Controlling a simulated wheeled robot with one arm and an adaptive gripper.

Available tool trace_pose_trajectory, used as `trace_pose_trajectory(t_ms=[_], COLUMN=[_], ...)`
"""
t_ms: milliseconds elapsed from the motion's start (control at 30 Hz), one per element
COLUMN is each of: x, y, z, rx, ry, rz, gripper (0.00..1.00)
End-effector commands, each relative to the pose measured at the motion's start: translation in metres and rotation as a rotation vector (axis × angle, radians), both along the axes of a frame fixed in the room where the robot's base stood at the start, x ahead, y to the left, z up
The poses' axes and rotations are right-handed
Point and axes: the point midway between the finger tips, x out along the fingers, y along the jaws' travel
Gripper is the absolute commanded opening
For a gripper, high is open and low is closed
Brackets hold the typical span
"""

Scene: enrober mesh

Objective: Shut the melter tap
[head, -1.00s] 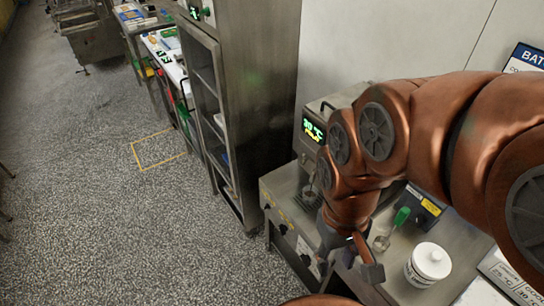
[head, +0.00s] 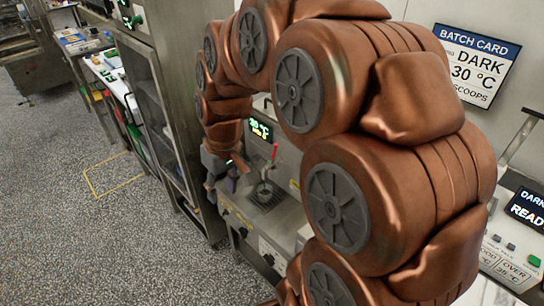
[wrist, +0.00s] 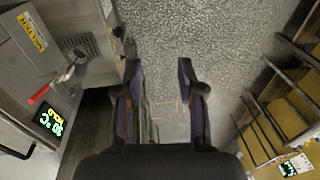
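The melter (head: 288,160) is a grey steel machine with a green display (head: 260,129); in the wrist view the display (wrist: 49,120) reads 30 °C and HOLD. Its tap has a red lever (head: 275,152), standing roughly upright in the head view, above a drip grate (head: 268,197). In the wrist view the red lever (wrist: 39,94) slants from the tap body (wrist: 70,72) towards the display. My gripper (head: 222,172) is left of the tap, apart from it. In the wrist view my gripper (wrist: 161,88) is open and empty. I cannot tell whether anything flows.
A tall steel cabinet (head: 180,70) stands left of the melter. A batch card (head: 480,65) hangs on the back wall, and a lit console (head: 520,215) stands at right. My arm hides much of the counter. Speckled floor (head: 60,200) is open at left.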

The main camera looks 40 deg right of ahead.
Motion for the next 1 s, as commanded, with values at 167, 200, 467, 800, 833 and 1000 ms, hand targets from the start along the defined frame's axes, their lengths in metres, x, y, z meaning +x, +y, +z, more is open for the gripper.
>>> trace_pose_trajectory(t_ms=[167,200,467,800,833,1000], x=[0.054,0.064,0.102,0.104,0.105,0.108], y=[-0.069,-0.087,-0.212,-0.295,-0.296,-0.296], z=[-0.026,-0.029,-0.061,-0.079,-0.079,-0.088], rx=[0.004,0.0,-0.047,-0.102,-0.103,-0.099], ry=[-0.094,-0.118,-0.243,-0.31,-0.31,-0.307], rz=[-0.052,-0.065,-0.151,-0.207,-0.208,-0.206], gripper=[0.39,0.39,0.39,0.39,0.39,0.39])
